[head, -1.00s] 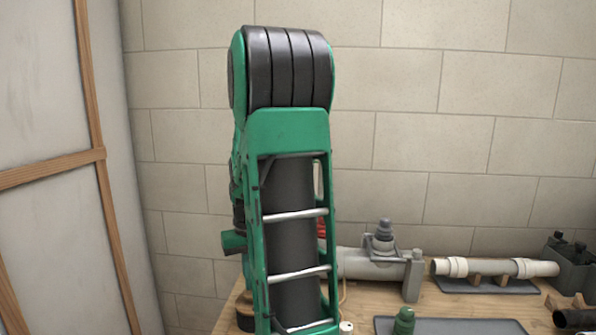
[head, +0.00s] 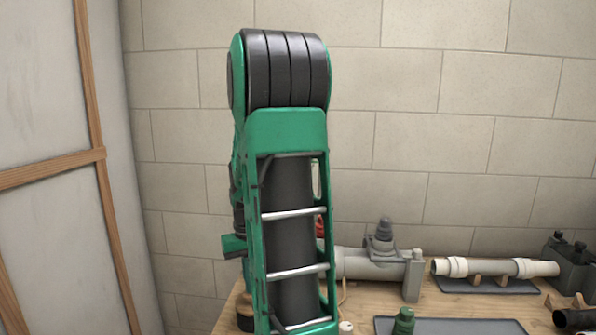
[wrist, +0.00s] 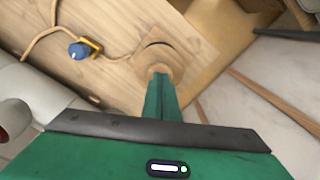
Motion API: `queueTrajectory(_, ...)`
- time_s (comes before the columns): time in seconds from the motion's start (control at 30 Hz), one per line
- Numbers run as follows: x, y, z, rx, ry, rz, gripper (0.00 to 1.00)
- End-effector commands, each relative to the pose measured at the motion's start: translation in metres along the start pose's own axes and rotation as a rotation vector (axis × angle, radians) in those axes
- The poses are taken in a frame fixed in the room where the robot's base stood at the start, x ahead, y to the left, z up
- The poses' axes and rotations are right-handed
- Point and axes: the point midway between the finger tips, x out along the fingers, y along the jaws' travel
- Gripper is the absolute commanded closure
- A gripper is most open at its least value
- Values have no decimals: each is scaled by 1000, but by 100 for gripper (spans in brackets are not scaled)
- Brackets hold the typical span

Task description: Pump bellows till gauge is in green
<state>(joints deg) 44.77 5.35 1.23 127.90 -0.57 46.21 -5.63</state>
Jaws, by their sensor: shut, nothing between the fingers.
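My gripper (wrist: 160,80) points down in the wrist view, its green fingers together and empty. The tips are at a round wooden piece (wrist: 176,58), which looks like the top of the bellows; I cannot tell whether they touch it. In the head view a tan and black piece (head: 245,310), likely the bellows, shows at the table's left edge, mostly behind my arm. My gripper's green body (head: 233,245) is above it. No readable gauge face shows.
A grey pipe with a valve (head: 382,245) stands right of my arm, and a red part (head: 320,227) shows beside it. A white pipe (head: 495,267) lies on a rack. A green bottle (head: 404,322) is at the front. A wood-framed panel (head: 60,180) is at the left.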

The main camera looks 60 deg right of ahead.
Motion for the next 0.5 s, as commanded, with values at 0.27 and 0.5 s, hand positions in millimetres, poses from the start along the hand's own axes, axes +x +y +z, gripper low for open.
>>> queueTrajectory(0.27,12,0,1,0,-2,0,100)
queueTrajectory(0.5,23,1,0,1,-2,0,100)
